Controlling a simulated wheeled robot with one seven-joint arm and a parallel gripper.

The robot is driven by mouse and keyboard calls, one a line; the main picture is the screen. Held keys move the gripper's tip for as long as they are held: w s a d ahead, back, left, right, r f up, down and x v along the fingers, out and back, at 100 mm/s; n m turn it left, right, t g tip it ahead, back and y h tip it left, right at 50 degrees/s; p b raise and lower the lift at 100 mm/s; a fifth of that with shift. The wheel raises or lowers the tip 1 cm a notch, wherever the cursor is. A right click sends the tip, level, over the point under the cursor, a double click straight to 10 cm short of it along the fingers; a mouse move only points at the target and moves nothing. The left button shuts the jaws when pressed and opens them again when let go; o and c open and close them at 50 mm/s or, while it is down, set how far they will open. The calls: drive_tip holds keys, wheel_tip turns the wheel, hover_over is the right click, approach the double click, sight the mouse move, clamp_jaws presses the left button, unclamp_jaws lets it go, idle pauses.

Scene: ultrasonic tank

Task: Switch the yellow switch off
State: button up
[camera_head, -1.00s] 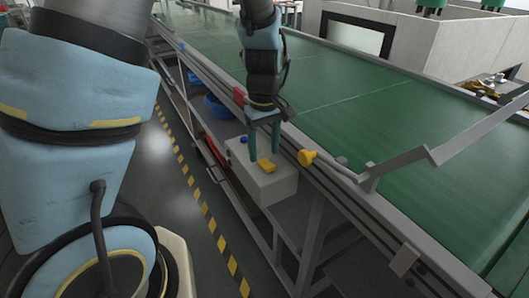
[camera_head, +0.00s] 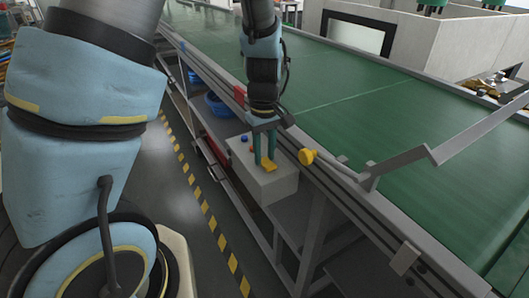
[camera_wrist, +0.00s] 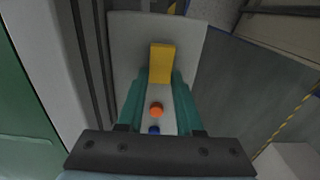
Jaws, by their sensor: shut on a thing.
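The yellow switch (camera_head: 269,169) sits on top of a light grey control box (camera_head: 279,188) at the side of the conveyor. It also shows in the wrist view (camera_wrist: 162,60) as an upright yellow block. My gripper (camera_head: 264,162) points down over the box. In the wrist view its teal fingers (camera_wrist: 161,80) stand on either side of the switch's near end and are closed on it. An orange-red button (camera_wrist: 156,110) and a blue button (camera_wrist: 154,130) lie between the fingers, nearer the palm. The switch's lower part is partly hidden by the fingertips.
The green conveyor belt (camera_head: 400,130) runs along the right of the box. A yellow round knob (camera_head: 307,157) and a grey bracket arm (camera_head: 400,160) stand on its rail. Open floor with a yellow-black stripe (camera_head: 208,205) lies to the left.

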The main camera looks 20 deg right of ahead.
clamp_jaws()
drive_tip(key=shift+r, duration=0.1)
drive_tip(key=shift+s+r+t+p, duration=0.2)
drive_tip(key=shift+t+p, duration=0.3)
drive_tip(key=shift+p, duration=0.5)
drive_tip(key=shift+s+t+y+p, duration=0.3)
drive_tip(key=shift+t+p, duration=0.4)
drive_tip(key=shift+p, duration=0.4)
drive_tip(key=shift+f+t+p, duration=0.1)
drive_tip(key=shift+t+p, duration=0.3)
drive_tip(key=shift+p, duration=0.05)
drive_tip(key=shift+d, duration=0.1)
drive_tip(key=shift+f, duration=0.1)
